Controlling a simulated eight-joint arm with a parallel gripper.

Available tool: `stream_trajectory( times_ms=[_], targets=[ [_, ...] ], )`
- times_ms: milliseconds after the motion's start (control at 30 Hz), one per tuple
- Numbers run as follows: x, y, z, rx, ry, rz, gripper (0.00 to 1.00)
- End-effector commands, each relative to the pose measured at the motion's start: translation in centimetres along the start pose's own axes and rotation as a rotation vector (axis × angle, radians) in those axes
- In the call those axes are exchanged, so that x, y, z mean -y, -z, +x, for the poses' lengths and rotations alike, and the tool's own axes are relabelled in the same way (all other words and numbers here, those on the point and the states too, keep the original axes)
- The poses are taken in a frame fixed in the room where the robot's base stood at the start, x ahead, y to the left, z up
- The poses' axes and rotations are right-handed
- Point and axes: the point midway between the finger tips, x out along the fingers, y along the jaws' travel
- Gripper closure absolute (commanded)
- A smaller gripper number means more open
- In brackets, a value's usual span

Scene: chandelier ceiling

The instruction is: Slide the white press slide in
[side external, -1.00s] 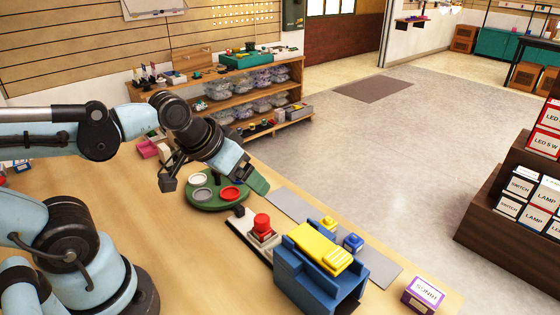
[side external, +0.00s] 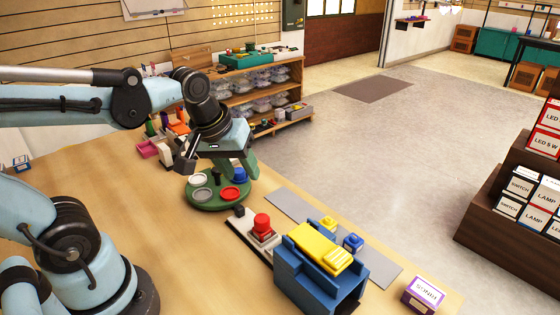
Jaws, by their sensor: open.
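My gripper (side external: 237,164), with green fingers, is open and points down above the round green tray, with nothing seen between its fingers. A blue press-like block (side external: 317,283) with a sloping yellow piece (side external: 320,247) on top stands at the front of the table, to the right of and below my gripper in the picture. Beside it lies a narrow whitish base (side external: 243,227) carrying a red knob (side external: 262,224) and a small dark block. I cannot tell which part is the white press slide.
The round green tray (side external: 207,205) holds white, grey and red discs and a blue piece (side external: 240,174). A grey mat (side external: 287,203) lies behind the press, with a second blue piece (side external: 353,242) near it. A purple-and-white box (side external: 424,294) stands at the right front.

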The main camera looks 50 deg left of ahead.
Motion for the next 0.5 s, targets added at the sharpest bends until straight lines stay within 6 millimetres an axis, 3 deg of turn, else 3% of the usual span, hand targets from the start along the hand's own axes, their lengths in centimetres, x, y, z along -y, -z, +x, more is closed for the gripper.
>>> stream_trajectory(
  times_ms=[100, 300, 500],
  targets=[
    [0.6, 1.2, 0.1, 0.091, 0.087, -0.311, 0.53],
    [1.5, 2.4, 0.4, 0.182, 0.244, -0.742, 0.53],
    [2.0, 2.9, 0.6, 0.209, 0.333, -0.944, 0.53]
  ],
)
